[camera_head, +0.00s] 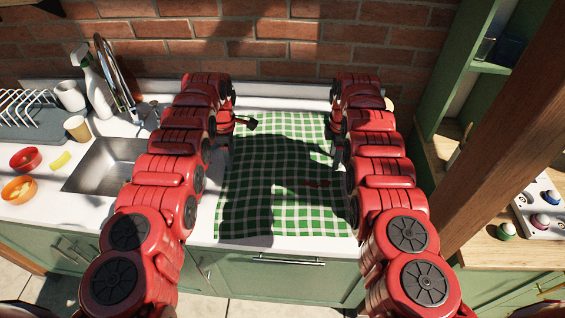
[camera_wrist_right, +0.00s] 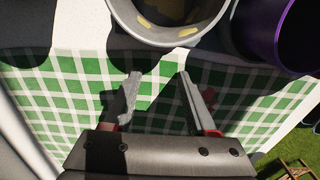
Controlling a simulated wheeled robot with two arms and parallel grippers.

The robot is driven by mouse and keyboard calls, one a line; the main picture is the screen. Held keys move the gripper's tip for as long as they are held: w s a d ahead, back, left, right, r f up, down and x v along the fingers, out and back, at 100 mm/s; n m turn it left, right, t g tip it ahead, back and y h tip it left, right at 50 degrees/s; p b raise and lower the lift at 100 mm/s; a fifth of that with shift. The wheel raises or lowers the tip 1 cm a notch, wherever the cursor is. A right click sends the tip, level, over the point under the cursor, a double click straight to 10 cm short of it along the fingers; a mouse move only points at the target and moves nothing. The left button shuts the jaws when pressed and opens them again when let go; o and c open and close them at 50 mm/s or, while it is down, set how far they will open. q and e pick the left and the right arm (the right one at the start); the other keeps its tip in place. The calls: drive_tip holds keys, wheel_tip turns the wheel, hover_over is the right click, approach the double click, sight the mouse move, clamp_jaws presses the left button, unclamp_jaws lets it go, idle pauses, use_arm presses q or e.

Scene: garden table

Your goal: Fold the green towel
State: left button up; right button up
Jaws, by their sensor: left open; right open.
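The green and white checked towel (camera_head: 270,205) lies spread out flat on the white counter between my two arms, in heavy shadow over its middle. My left gripper (camera_head: 246,122) is at the towel's far left part; its jaws are small and dark here. My right gripper (camera_head: 338,152) is at the towel's right edge, mostly hidden by my arm. In the right wrist view the right gripper (camera_wrist_right: 160,88) is open, its two grey fingers apart over the towel (camera_wrist_right: 75,85), with nothing held between them. Whether the fingers touch the cloth cannot be told.
A sink (camera_head: 105,165), a spray bottle (camera_head: 92,85), a paper cup (camera_head: 77,128), a red bowl (camera_head: 25,159) and an orange bowl (camera_head: 18,190) are left. The right wrist view shows a grey round container (camera_wrist_right: 180,35) and a purple one (camera_wrist_right: 285,35) close beyond the fingers.

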use_arm(q)
drive_tip(key=shift+f, duration=0.25)
use_arm(e)
drive_tip(key=shift+f, duration=0.3)
use_arm(q)
drive_tip(key=shift+r, duration=0.1)
use_arm(e)
drive_tip(key=shift+r, duration=0.1)
use_arm(q)
drive_tip(key=shift+c, duration=0.2)
use_arm(e)
drive_tip(key=shift+c, duration=0.2)
use_arm(q)
clamp_jaws()
use_arm(e)
clamp_jaws()
use_arm(q)
drive_tip(key=shift+r, duration=0.1)
